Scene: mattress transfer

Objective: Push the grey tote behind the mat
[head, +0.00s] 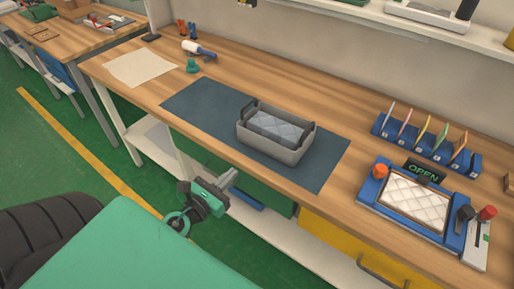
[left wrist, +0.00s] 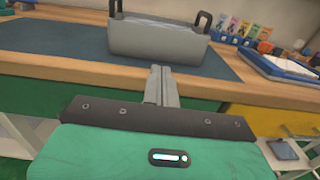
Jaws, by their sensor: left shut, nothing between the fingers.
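The grey tote (head: 272,142) stands upright on the dark blue-grey mat (head: 200,105), with a pale quilted pad (head: 277,127) inside it. Its two dark handles stick up at the ends. In the left wrist view the tote (left wrist: 158,42) is straight ahead, past the bench's front edge, on the mat (left wrist: 60,38). My left gripper (head: 232,175) is in front of the bench edge, apart from the tote. Its fingers (left wrist: 161,72) are shut together and empty. My right gripper does not show.
A blue tray (head: 375,192) holding a white quilted pad stands at the right, by an OPEN sign (head: 424,171) and a blue card rack (head: 425,148). A cream cloth (head: 140,67) and a blue-and-white tool (head: 198,49) lie at the left. Bare wood shows behind the mat.

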